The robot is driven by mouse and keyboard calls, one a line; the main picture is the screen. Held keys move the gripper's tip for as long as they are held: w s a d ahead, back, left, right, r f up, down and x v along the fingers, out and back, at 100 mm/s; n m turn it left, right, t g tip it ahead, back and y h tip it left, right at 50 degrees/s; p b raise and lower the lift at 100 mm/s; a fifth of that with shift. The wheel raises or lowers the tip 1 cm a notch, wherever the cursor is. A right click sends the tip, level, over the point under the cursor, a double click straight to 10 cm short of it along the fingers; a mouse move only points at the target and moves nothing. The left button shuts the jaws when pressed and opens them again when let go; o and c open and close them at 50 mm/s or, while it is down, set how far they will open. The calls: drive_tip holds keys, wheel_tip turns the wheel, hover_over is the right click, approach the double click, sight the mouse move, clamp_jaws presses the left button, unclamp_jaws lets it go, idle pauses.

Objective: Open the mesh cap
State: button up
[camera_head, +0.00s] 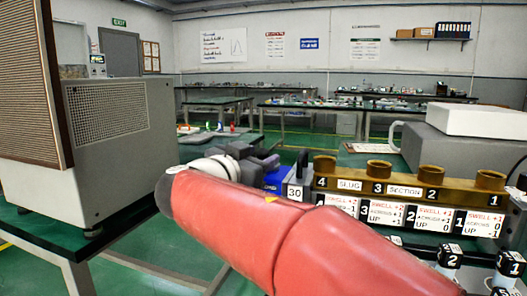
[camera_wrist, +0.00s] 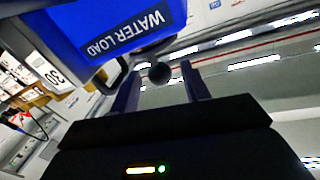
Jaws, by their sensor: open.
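I cannot clearly identify a mesh cap in either view. In the head view, my gripper (camera_head: 264,162) is dark grey, beyond the red arm and beside a blue unit (camera_head: 276,180). In the wrist view, the jaws of my gripper (camera_wrist: 160,72) are apart. A dark round knob (camera_wrist: 159,73) shows between the fingertips; I cannot tell whether they touch it. Just beyond is the blue unit marked WATER LOAD (camera_wrist: 110,28), tilted in the picture. My arm hides part of the bench around the unit in the head view.
A grey cabinet (camera_head: 140,150) with a perforated vent (camera_head: 105,108) and a brown ribbed panel (camera_head: 30,85) stands left. A brass slug section (camera_head: 400,190) with several round ports and label cards is right. A plate marked 30 (camera_head: 295,191) is close to my gripper.

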drive_tip(key=shift+x, duration=1)
drive_tip(key=shift+c, duration=0.5)
clamp_jaws()
